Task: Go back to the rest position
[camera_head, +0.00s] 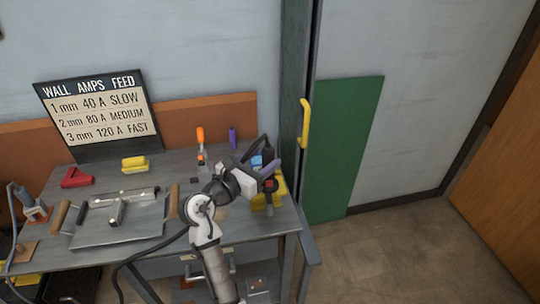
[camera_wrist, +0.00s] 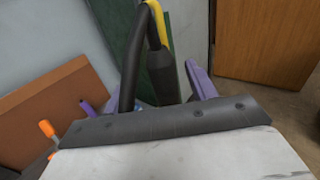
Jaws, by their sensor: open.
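My gripper (camera_head: 284,164) is at the right end of the workbench in the head view, raised above its surface. Its purple fingers are apart. In the wrist view my gripper (camera_wrist: 153,92) shows only partly past its dark mount plate, with the right finger clearest. A black curved tube with a thicker end (camera_wrist: 160,72) appears between the fingers there. I cannot tell whether it touches them.
The workbench (camera_head: 190,166) holds a metal tray (camera_head: 120,232), a yellow block (camera_head: 134,163), a red piece (camera_head: 76,177) and an orange-tipped tool (camera_head: 200,136). A yellow handle (camera_head: 305,122) is on the right. The floor (camera_head: 400,250) at right is clear.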

